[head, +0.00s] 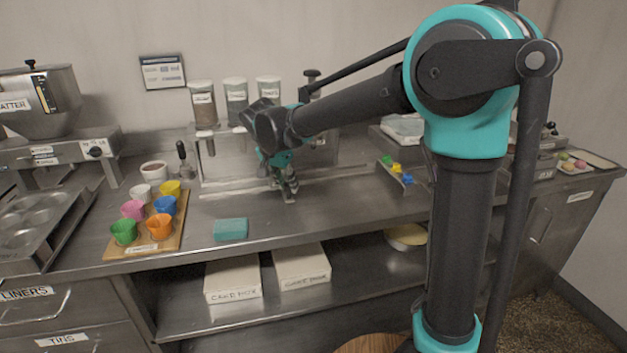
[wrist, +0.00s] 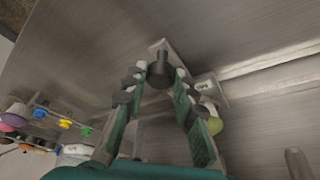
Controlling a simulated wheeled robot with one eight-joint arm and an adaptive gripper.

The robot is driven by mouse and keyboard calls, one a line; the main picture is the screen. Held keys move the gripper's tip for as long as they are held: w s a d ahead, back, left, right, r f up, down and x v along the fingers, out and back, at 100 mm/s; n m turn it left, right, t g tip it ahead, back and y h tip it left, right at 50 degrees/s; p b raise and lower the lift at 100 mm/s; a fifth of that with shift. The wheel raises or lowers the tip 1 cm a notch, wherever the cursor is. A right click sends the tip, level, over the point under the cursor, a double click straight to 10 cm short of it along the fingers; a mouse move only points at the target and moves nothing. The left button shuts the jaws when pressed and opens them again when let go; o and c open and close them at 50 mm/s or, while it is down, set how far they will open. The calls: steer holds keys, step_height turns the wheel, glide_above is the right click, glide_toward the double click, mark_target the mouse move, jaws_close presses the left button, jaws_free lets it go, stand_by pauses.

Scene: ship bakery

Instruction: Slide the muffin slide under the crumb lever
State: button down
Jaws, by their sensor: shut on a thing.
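My gripper (head: 287,192) is low over the counter in front of the topping dispenser (head: 226,164). In the wrist view its fingers (wrist: 160,80) are closed around a dark knob (wrist: 158,72). The knob stands on a small metal plate, which looks like the muffin slide (wrist: 178,50), beside a straight track (wrist: 270,62). A small white label (wrist: 203,87) and a rounded greenish thing (wrist: 215,124) show beside the right finger, which partly hides them. In the head view my gripper hides the slide. Small levers hang below the jars; I cannot read which is the crumb lever.
Three labelled jars (head: 236,97) stand on the dispenser. A wooden board (head: 115,247) with coloured cups is at left, and a teal block (head: 230,229) lies near the front edge. Small coloured pieces (head: 397,169) sit to the right. The counter between the block and those pieces is mostly clear.

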steer(key=s+a, duration=0.2)
steer(key=a, duration=0.5)
steer(key=s+a, duration=0.2)
steer(key=a, duration=0.5)
steer(key=s+a, duration=0.3)
steer(key=a, duration=0.4)
steer(key=shift+a, duration=0.1)
steer(key=c, duration=1.2)
jaws_free()
steer(key=shift+r, duration=0.1)
steer(key=v, duration=1.2)
